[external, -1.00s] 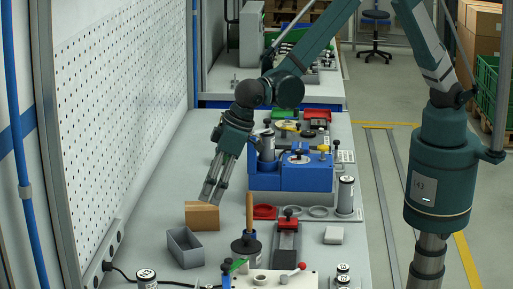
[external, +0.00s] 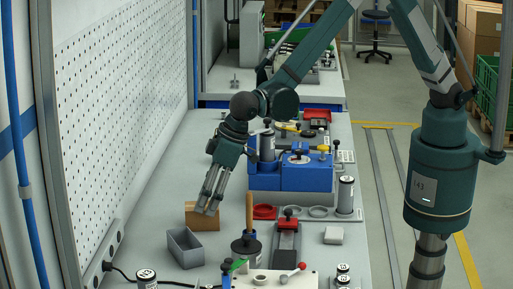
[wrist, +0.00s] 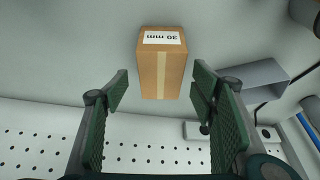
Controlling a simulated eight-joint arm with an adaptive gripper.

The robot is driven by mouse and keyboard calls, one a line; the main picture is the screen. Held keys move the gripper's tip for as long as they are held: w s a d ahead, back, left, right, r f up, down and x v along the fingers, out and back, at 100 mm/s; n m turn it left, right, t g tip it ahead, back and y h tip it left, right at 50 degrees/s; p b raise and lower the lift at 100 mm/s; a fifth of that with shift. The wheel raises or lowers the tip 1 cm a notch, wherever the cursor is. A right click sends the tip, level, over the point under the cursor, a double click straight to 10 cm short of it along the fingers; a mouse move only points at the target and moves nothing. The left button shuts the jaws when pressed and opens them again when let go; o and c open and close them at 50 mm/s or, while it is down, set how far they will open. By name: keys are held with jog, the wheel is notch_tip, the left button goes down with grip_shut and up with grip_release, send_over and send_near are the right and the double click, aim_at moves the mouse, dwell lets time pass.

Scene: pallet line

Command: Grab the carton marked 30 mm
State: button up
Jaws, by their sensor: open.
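The carton marked 30 mm (wrist: 162,72) is a brown box with a tape strip and a white label. In the wrist view it lies beyond my fingertips, between the lines of the two fingers and apart from both. In the external view the carton (external: 196,222) stands on the bench, partly covered by my fingers. My gripper (external: 211,211) points down at its right part; contact cannot be told there. In the wrist view my gripper (wrist: 158,85) is open, with nothing between its green pads.
A grey open bin (external: 185,249) stands just in front of the carton. It is close to the right finger in the wrist view (wrist: 254,76). A pegboard wall (external: 125,110) borders the bench at left. A wooden-handled tool (external: 249,213) and blue fixture (external: 306,175) are at right.

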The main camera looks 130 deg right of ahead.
jog(key=shift+x, duration=1.7)
jog(key=shift+w, duration=0.1)
jog(key=shift+f+b, duration=0.3)
jog(key=shift+b, duration=0.1)
jog(key=shift+c, duration=0.6)
jog(key=c, duration=1.1)
